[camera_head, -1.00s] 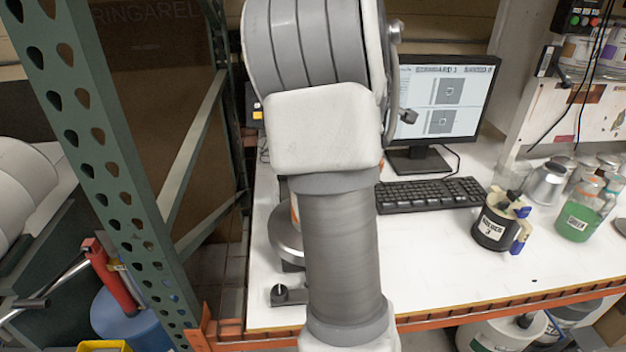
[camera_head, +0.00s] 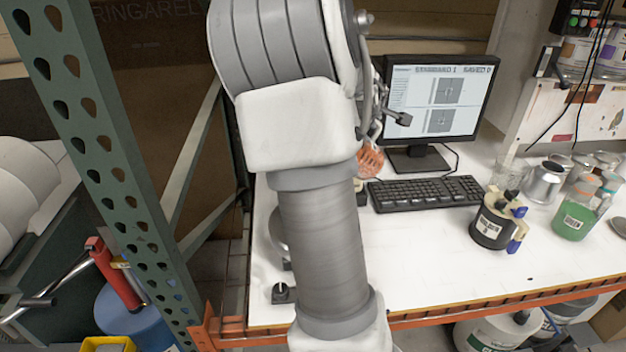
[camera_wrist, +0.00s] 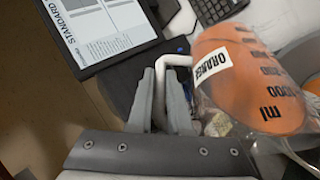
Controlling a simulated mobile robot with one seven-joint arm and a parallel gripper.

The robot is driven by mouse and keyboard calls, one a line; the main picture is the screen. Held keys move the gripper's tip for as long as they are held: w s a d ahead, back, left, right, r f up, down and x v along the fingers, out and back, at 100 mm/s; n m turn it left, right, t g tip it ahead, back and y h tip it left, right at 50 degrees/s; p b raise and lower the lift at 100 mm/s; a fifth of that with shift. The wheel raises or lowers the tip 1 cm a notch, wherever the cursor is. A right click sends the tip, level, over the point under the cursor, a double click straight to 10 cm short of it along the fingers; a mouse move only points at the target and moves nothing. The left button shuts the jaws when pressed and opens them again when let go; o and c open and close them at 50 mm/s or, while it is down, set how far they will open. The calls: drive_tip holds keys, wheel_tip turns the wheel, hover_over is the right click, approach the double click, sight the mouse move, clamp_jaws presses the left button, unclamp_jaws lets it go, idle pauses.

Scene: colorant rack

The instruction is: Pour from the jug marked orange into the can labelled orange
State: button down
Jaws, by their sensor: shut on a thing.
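The jug (camera_wrist: 245,80) is clear, holds orange liquid and has a white label reading ORANGE. In the wrist view my gripper (camera_wrist: 164,78) is shut on its pale handle (camera_wrist: 178,60). In the head view a small part of the jug (camera_head: 370,163) shows beside my arm, in front of the monitor. I cannot tell how far it is tilted. My arm hides my gripper in the head view. I cannot make out the can labelled orange; a round grey and orange thing (camera_wrist: 301,55) is cut off at the right of the wrist view, partly behind the jug.
A monitor (camera_head: 441,100) and keyboard (camera_head: 426,191) stand on the white bench. A dark labelled container (camera_head: 494,222) and a jug of green liquid (camera_head: 575,218) stand at the right. A green rack post (camera_head: 110,150) rises at the left. The bench's front middle is clear.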

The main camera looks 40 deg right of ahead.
drive_tip(key=shift+a+r+h+p, duration=0.25)
drive_tip(key=shift+r+p, duration=0.2)
drive_tip(key=shift+p, duration=0.15)
drive_tip(key=shift+a+r+h+p, duration=0.1)
drive_tip(key=shift+r+h+p, duration=0.15)
drive_tip(key=shift+r+p, duration=0.3)
idle(1.3)
drive_tip(key=shift+a+r+h+p, duration=0.5)
drive_tip(key=shift+r+p, duration=0.05)
drive_tip(key=shift+p, duration=0.45)
idle(3.6)
drive_tip(key=d+f+y+b, duration=0.1)
drive_tip(key=f+b, duration=0.1)
drive_tip(key=b, duration=0.1)
drive_tip(key=d+f+y+b, duration=0.1)
drive_tip(key=b, duration=0.1)
drive_tip(key=shift+d+f+b, duration=0.1)
drive_tip(key=shift+f+b, duration=0.25)
drive_tip(key=shift+b, duration=0.05)
drive_tip(key=shift+d+f+y+b, duration=0.1)
drive_tip(key=shift+y+b, duration=0.2)
drive_tip(key=shift+b, duration=0.15)
drive_tip(key=shift+r+p, duration=0.2)
drive_tip(key=shift+p, duration=0.1)
